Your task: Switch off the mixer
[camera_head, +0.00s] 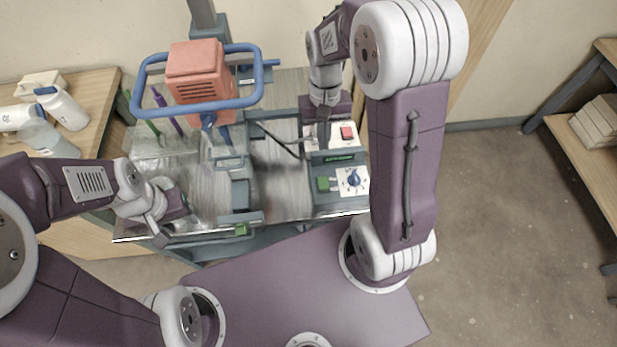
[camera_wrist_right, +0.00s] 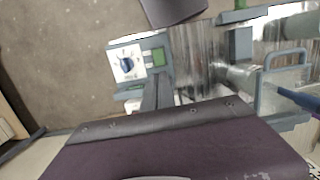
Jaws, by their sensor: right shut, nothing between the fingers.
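The mixer has an orange motor housing (camera_head: 198,74) inside a blue tubular frame (camera_head: 247,98), above the metal bench. At the bench's right end a grey control box carries a red rocker switch (camera_head: 347,132) on a white plate. Nearer, a white dial plate with a blue knob (camera_head: 354,178) sits beside a green block (camera_head: 323,184). The knob also shows in the right wrist view (camera_wrist_right: 127,65). My right gripper (camera_head: 324,138) is shut and empty, pointing down just left of the red switch. I cannot tell whether it touches the box. My left gripper (camera_head: 162,232) hangs at the bench's front left; its jaw opening is unclear.
A clear container with brush-like tools (camera_head: 153,132) stands left of the mixer. A wooden shelf with boxes (camera_head: 598,122) is at the far right. The floor between is clear.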

